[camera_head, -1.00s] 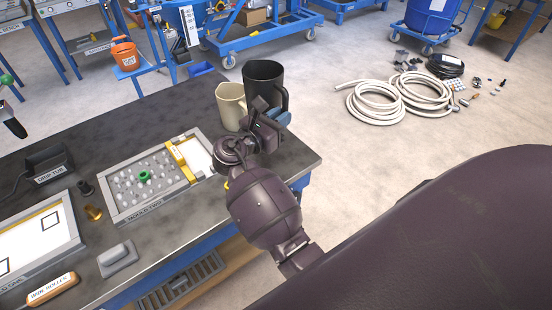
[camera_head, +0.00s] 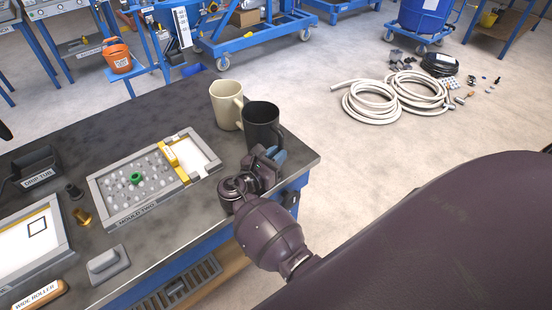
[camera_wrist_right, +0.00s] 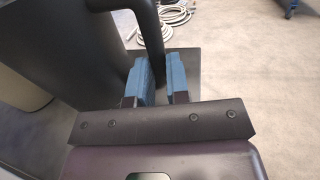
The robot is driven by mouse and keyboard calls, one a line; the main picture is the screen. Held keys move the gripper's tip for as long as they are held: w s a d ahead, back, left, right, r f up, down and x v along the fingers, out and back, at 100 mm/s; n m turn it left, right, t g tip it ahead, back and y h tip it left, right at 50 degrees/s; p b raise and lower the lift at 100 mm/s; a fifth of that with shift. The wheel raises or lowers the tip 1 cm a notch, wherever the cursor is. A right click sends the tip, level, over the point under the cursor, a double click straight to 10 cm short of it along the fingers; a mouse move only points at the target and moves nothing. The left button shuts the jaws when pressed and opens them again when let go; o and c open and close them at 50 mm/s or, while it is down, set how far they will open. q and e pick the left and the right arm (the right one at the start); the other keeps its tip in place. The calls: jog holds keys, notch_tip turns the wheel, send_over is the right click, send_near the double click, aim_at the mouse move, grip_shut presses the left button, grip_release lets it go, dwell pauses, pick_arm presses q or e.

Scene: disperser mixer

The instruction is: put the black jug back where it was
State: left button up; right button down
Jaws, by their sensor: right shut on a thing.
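The black jug (camera_head: 261,122) is upright near the right end of the dark worktable (camera_head: 130,110), just in front and to the right of a cream jug (camera_head: 226,103). My right gripper (camera_head: 268,158) is shut on the black jug's handle. In the right wrist view the handle (camera_wrist_right: 151,38) runs down to the blue fingertips (camera_wrist_right: 161,82), with the jug's dark wall (camera_wrist_right: 105,50) on the left. The gripper partly hides the jug's base, so I cannot tell whether it touches the tabletop.
Left of the jugs lies the mould two tray (camera_head: 110,212) with a yellow bar. A grey block (camera_head: 108,264) and a wide roller (camera_head: 38,296) lie nearer. The table's right edge is close to the black jug. Coiled hoses (camera_head: 398,97) lie on the floor beyond.

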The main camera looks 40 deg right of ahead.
jog(key=shift+f, duration=0.55)
pick_arm(q)
jog(key=shift+f, duration=0.15)
pick_arm(e)
jog(key=c, duration=1.5)
grip_release()
jog(key=shift+f, duration=0.15)
jog(key=shift+c, duration=0.2)
pick_arm(q)
jog(key=shift+w+d+r, duration=0.1)
jog(key=shift+w+r, duration=0.15)
jog(key=shift+w, duration=0.15)
pick_arm(e)
jog(key=o, duration=0.4)
jog(key=shift+o, duration=0.2)
